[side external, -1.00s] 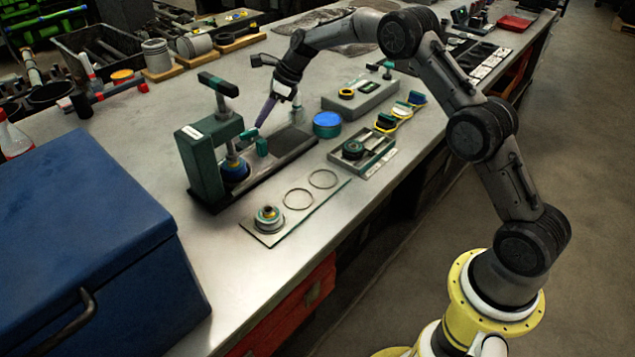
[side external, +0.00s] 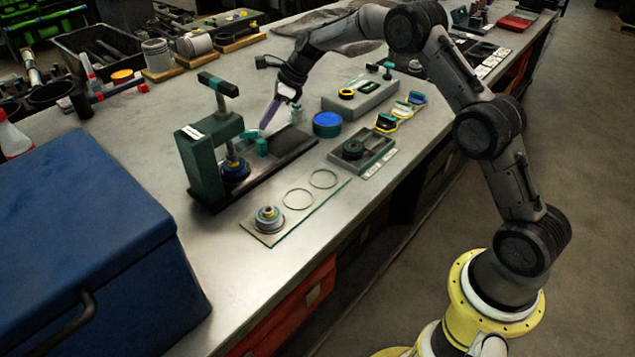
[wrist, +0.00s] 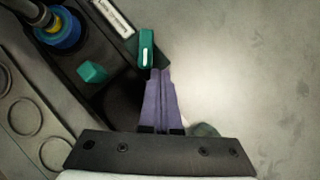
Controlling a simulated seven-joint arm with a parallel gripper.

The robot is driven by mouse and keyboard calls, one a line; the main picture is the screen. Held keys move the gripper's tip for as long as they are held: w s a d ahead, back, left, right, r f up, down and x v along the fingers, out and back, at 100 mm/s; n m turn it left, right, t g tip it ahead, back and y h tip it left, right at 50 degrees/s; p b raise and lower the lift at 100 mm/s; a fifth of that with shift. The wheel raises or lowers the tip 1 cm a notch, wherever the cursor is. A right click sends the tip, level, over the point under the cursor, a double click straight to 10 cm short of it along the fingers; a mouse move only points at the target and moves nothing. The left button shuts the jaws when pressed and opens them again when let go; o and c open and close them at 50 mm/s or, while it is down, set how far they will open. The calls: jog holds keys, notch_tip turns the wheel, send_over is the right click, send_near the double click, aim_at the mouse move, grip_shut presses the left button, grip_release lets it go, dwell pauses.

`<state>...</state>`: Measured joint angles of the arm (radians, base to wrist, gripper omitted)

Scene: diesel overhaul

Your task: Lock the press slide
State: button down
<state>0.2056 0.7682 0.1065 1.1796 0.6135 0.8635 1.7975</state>
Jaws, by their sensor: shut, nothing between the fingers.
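The press has a green C-shaped frame (side external: 203,160) with a T-handled screw on top and stands on a long black base (side external: 285,150). A blue round part (side external: 236,172) sits under its screw. A small green block (side external: 262,147) stands on the base; it also shows in the wrist view (wrist: 93,72). A green lever with a pale strip (wrist: 146,48) lies at the base's edge; I cannot tell whether it is the slide's lock. My gripper (side external: 264,127) is shut and empty. Its purple fingertips (wrist: 157,71) are at the lever's near end, touching or almost touching.
A blue-topped round tin (side external: 327,124) and a grey tray (side external: 362,153) stand right of the press. A plate with rings (side external: 297,199) lies in front. A grey block (side external: 360,96) stands behind. A large blue box (side external: 85,240) fills the near left. Bare bench lies behind the press.

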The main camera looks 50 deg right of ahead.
jog(key=shift+s+a, duration=0.25)
jog(key=shift+s, duration=0.35)
dwell(0.5)
jog(key=shift+s+a, duration=0.1)
jog(key=shift+s, duration=0.1)
jog(key=shift+s+a, duration=0.4)
jog(key=shift+a, duration=0.1)
dwell(0.6)
jog(key=shift+s+a, duration=0.1)
jog(key=shift+a, duration=0.05)
jog(key=shift+s+a, duration=0.15)
jog(key=shift+a, duration=0.25)
dwell(0.4)
jog(key=shift+d, duration=0.25)
jog(key=shift+r, duration=3.05)
